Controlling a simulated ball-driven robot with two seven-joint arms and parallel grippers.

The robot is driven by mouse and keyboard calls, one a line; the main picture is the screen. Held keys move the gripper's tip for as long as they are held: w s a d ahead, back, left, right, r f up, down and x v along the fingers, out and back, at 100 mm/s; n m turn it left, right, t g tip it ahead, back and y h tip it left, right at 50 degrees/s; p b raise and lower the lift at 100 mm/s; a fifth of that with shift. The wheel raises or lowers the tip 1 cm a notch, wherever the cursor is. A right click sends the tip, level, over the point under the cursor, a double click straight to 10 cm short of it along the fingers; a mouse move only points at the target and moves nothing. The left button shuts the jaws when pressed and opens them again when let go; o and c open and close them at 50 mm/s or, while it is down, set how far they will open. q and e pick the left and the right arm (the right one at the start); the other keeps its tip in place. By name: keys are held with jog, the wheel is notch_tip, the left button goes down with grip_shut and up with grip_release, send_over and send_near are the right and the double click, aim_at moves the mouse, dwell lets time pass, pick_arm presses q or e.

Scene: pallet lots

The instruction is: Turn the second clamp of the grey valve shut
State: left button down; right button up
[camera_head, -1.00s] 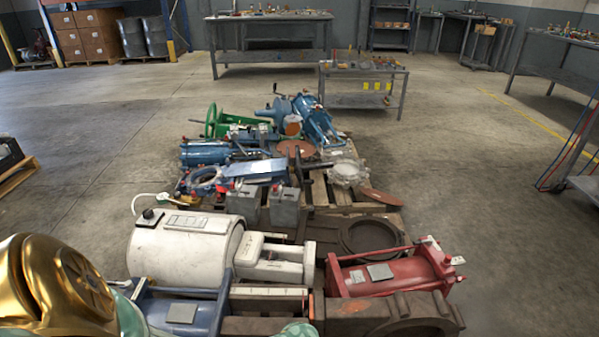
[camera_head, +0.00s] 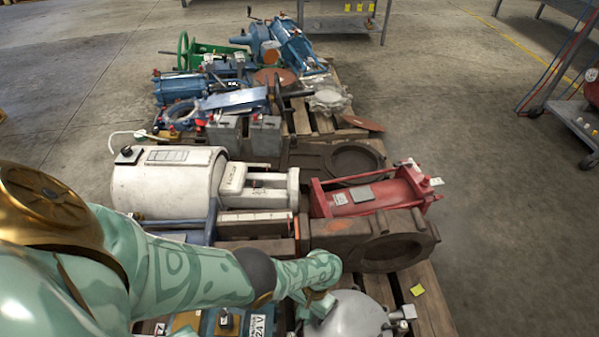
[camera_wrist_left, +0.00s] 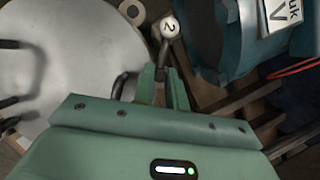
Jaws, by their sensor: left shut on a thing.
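The grey valve (camera_head: 358,318) is a round, dull grey body at the bottom edge of the head view, partly cut off. In the left wrist view, its broad disc (camera_wrist_left: 65,60) fills the upper left, with dark bent handles around its rim. The second clamp (camera_wrist_left: 169,27) has a round pale knob marked "2" beside the disc, and its dark stem runs down between my fingers. My left gripper (camera_wrist_left: 163,82) is shut on this clamp's stem. In the head view, my left gripper (camera_head: 314,308) is at the valve's left side, its fingertips hard to make out. My right gripper is not in view.
A blue unit labelled 24 V (camera_head: 240,322) sits left of the valve, close to my forearm. A brown cast flange (camera_head: 330,236), a red cylinder (camera_head: 372,196) and a white cylinder (camera_head: 165,187) lie beyond. Open floor (camera_head: 500,240) is to the right.

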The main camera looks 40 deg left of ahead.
pick_arm(q)
jog(key=d+m, duration=0.1)
jog(key=m, duration=0.1)
jog(key=d+m+y, duration=0.1)
jog(key=shift+d+m+y, duration=0.1)
jog(key=shift+m+y, duration=0.2)
jog(key=shift+m, duration=0.1)
jog(key=shift+s+d+m+y, duration=0.15)
jog(key=shift+d+m+y, duration=0.25)
jog(key=shift+m, duration=0.5)
jog(key=shift+s+d+m+t+y, duration=0.2)
jog(key=shift+d+m, duration=0.1)
jog(key=shift+m, duration=0.3)
jog(key=shift+s+d+m+t+y, duration=0.1)
jog(key=shift+d+m+t, duration=0.15)
jog(key=shift+m, duration=0.35)
jog(key=shift+s+d+m+y, duration=0.2)
jog(key=shift+d+m+y, duration=0.15)
jog(key=shift+m, duration=0.35)
jog(key=shift+s+d+m, duration=0.1)
jog(key=shift+d+m, duration=0.05)
jog(key=shift+m, duration=0.15)
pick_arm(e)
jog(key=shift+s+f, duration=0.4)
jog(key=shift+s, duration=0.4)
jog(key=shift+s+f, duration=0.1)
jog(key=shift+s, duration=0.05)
